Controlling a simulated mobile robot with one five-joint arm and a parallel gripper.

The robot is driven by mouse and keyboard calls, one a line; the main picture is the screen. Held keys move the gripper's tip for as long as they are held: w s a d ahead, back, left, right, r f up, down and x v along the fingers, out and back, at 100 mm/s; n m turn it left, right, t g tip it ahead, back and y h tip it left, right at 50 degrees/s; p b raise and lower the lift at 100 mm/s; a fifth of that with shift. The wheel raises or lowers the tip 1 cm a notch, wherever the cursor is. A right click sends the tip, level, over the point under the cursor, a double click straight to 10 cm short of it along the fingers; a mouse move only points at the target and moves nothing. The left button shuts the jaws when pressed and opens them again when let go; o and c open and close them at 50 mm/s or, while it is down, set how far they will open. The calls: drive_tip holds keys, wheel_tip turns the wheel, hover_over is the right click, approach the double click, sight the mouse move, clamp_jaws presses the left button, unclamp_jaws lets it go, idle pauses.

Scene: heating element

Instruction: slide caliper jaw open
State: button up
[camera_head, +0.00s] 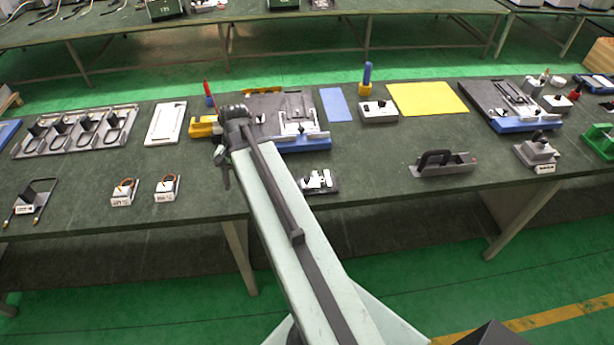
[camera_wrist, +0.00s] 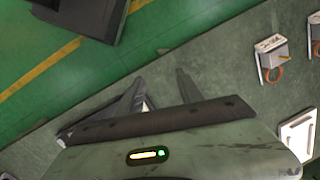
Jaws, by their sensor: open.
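A metal caliper-like fixture (camera_head: 297,118) lies on a dark board with a blue front edge, just right of my arm's end in the head view. A similar fixture (camera_head: 515,98) sits on another blue-edged board at the right. I cannot tell for certain which part is the caliper jaw. My gripper (camera_wrist: 153,97) is open in the wrist view, with its two dark fingers apart over the green tabletop and nothing visibly held. In the head view my arm's end largely hides the gripper.
Two small labelled blocks with orange rings (camera_head: 122,192) (camera_head: 167,187) stand left of my arm; one block shows in the wrist view (camera_wrist: 270,47). A small black-and-white fixture (camera_head: 320,182) lies near the table's front edge. Bare tabletop (camera_head: 375,150) lies right of it.

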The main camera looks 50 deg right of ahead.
drive_tip(key=s+d+m+t+y, duration=0.1)
drive_tip(key=s+d+m, duration=0.1)
drive_tip(key=d+m, duration=0.35)
drive_tip(key=s+d+m, duration=0.3)
drive_tip(key=d, duration=0.5)
drive_tip(key=m+t, duration=0.2)
drive_tip(key=m, duration=0.5)
approach(307, 177)
drive_tip(key=shift+w+f+y, duration=0.1)
drive_tip(key=shift+f+y, duration=0.25)
drive_tip(key=shift+y, duration=0.05)
drive_tip(key=shift+n, duration=0.25)
drive_tip(key=b+x, duration=0.8)
drive_tip(key=shift+d+f, duration=0.1)
drive_tip(key=shift+c, duration=0.3)
clamp_jaws()
